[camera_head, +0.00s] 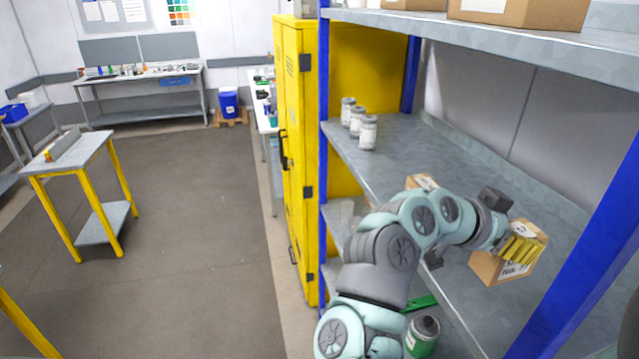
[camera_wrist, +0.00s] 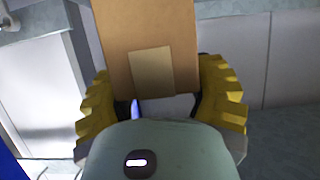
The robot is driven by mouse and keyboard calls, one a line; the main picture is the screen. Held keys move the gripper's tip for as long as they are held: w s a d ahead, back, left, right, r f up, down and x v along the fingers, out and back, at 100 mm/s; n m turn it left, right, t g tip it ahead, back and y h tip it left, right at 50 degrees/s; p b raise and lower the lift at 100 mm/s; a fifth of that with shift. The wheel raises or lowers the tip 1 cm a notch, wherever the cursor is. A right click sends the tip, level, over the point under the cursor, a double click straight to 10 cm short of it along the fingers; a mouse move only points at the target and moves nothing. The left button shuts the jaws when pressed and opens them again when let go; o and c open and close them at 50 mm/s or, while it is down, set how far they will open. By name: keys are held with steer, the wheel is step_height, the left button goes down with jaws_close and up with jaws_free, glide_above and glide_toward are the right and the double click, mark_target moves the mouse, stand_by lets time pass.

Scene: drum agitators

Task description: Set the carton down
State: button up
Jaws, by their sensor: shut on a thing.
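The carton (camera_head: 489,268) is a brown cardboard box with a printed label, at the right of the middle shelf (camera_head: 555,215) in the head view. My gripper (camera_head: 521,246) has yellow ribbed fingers and is shut on it. In the wrist view the carton (camera_wrist: 150,30) stands between the two fingers of my gripper (camera_wrist: 160,95), with a paler tan patch on its near face. I cannot tell whether its underside touches the shelf.
Another small carton (camera_head: 421,182) is partly hidden behind my arm. A blue post (camera_head: 590,250) rises at the right, and an upper shelf (camera_head: 500,32) hangs above. Bare shelf lies behind my arm.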

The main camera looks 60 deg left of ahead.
mark_target(493, 270)
steer(key=shift+w+f+p, duration=0.1)
steer(key=shift+f+p, duration=0.9)
steer(key=shift+f, duration=1.45)
steer(key=shift+f, duration=0.1)
steer(key=o, duration=1.4)
